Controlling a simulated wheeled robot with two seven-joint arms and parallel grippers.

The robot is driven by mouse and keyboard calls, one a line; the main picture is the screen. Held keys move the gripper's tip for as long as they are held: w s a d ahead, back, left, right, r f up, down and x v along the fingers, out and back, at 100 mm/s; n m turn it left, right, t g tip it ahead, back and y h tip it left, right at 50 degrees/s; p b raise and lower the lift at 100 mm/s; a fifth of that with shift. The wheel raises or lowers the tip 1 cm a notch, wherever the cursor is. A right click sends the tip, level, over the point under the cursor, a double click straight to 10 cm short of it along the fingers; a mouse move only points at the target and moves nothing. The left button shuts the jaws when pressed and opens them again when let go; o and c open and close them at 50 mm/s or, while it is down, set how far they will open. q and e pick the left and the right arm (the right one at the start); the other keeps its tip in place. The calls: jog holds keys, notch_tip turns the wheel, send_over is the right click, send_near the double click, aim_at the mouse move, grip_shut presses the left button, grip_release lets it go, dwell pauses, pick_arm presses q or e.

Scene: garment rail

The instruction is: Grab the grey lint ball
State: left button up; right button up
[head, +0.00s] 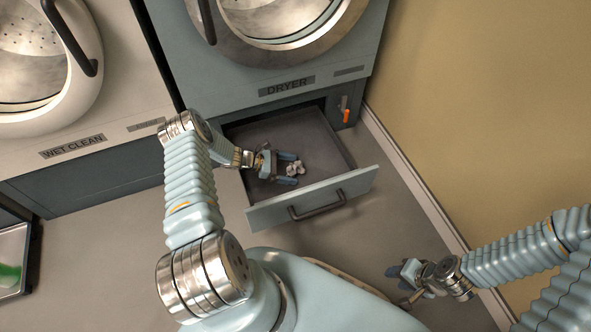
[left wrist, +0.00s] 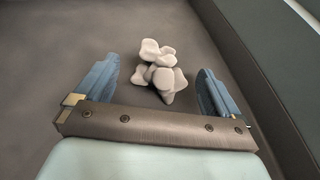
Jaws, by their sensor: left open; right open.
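The grey lint ball (head: 295,168) is a pale, lumpy clump on the floor of the open drawer (head: 335,143) under the dryer. In the left wrist view the lint ball (left wrist: 160,68) sits just ahead of and between the blue fingertips. My right gripper (head: 398,277) is low at the right, away from the drawer, open and empty.
The drawer front with its dark handle (head: 318,207) and the drawer's side walls surround my left gripper. An orange-handled part (head: 346,115) is right of the drawer opening. The tan wall (head: 480,110) stands to the right. A tray with something green (head: 10,272) is at far left.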

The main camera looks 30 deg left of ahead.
pick_arm(q)
jog(key=shift+w+d+f, duration=0.2)
jog(key=shift+w+d, duration=0.05)
jog(key=shift+d, duration=0.15)
jog(key=c, duration=1)
